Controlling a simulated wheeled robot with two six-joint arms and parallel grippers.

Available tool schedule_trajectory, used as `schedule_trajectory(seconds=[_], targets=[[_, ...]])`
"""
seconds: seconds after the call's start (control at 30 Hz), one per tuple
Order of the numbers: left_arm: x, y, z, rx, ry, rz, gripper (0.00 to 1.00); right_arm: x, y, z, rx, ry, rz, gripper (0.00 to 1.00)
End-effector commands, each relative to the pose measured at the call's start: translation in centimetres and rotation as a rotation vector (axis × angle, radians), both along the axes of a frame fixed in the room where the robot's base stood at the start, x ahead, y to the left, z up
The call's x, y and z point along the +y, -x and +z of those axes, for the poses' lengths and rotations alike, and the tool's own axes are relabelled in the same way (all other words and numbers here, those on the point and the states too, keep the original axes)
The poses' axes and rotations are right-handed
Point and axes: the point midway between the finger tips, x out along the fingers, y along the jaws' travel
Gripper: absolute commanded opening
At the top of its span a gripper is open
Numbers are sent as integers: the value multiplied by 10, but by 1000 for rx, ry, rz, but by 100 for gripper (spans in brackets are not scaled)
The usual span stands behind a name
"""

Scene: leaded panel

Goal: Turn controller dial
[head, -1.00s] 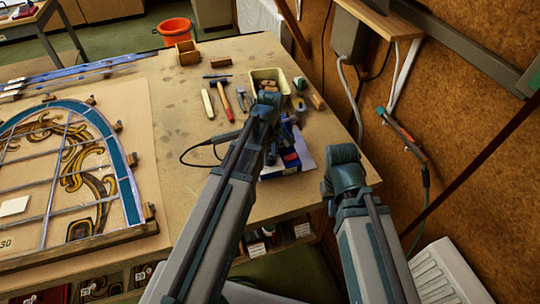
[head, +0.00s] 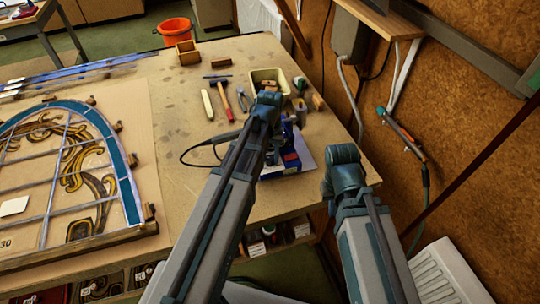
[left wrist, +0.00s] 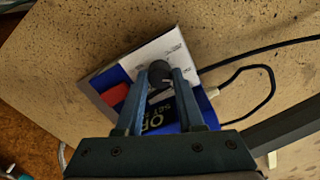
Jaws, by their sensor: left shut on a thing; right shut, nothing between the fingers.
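The controller (head: 291,160) is a blue box on a pale base near the bench's right front edge. In the left wrist view the controller (left wrist: 127,68) has a white label panel, a red part and a dark panel with yellow lettering, partly covered. Its black dial (left wrist: 160,71) lies between the fingertips of my left gripper (left wrist: 162,75), which is shut on it from above. In the head view my left wrist and forearm hide the dial. My right arm is over the bench's right front corner, and its fingers are hidden from view.
A dark cable (head: 190,152) loops left of the controller. A hammer (head: 223,98), pliers (head: 243,100) and a cream tub (head: 268,77) lie behind it. The leaded panel (head: 128,180) fills the left bench. The cork wall (head: 470,150) is close on the right.

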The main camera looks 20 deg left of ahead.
Motion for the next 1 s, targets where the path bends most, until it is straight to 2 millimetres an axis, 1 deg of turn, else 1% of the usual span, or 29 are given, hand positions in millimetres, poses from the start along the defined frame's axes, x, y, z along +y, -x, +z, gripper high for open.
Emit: schedule_trajectory(seconds=[0.2, 0.5, 0.73, 1.0], targets=[[0, 0, 0, 0, 0, -179, 0, 0, 0, 0, 0, 0, 0, 0], [0, 0, 0, 0, 0, -353, 0, 0, 0, 0, 0, 0, 0, 0], [0, 0, 0, 0, 0, -419, 0, 0, 0, 0, 0, 0, 0, 0], [0, 0, 0, 0, 0, -440, 0, 0, 0, 0, 0, 0, 0, 0]])
